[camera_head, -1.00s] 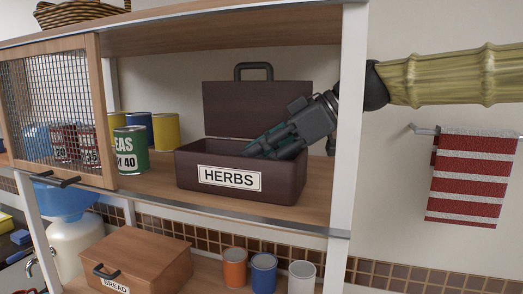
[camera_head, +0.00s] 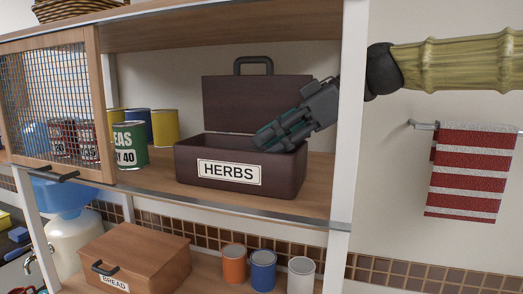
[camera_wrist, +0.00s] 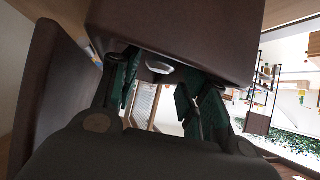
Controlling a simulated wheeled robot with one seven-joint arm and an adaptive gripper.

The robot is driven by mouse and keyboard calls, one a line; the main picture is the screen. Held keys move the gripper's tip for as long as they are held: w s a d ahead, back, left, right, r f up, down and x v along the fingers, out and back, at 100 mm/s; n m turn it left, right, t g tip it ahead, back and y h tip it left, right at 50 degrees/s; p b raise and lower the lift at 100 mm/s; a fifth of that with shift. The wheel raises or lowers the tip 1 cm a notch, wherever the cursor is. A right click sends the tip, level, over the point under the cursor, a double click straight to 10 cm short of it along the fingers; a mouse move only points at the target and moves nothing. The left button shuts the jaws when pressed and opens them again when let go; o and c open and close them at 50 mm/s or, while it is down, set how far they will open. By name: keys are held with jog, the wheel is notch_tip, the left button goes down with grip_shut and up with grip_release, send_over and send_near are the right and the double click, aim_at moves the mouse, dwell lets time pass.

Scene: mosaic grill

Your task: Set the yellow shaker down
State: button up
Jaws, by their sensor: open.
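No yellow shaker is clearly visible in the head view; the front wall of the box hides its inside. The dark brown HERBS box (camera_head: 285,178) stands on the shelf with its lid (camera_head: 230,105) raised. My gripper (camera_head: 268,138) slants down from the right, its fingertips at the box's open top. In the wrist view the green-padded fingers of my gripper (camera_wrist: 165,95) are spread apart. A small pale grey round piece (camera_wrist: 158,67) shows between them at the edge of a dark brown wall; I cannot tell whether it is part of the shaker.
A white shelf post (camera_head: 345,150) stands close to my arm on the right. A wooden bread box (camera_head: 140,255) and three small cans sit below. A striped towel (camera_head: 468,172) hangs right.

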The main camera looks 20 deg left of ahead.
jog(key=b+v, duration=0.2)
jog(key=v, duration=0.7)
jog(key=shift+d+r, duration=0.1)
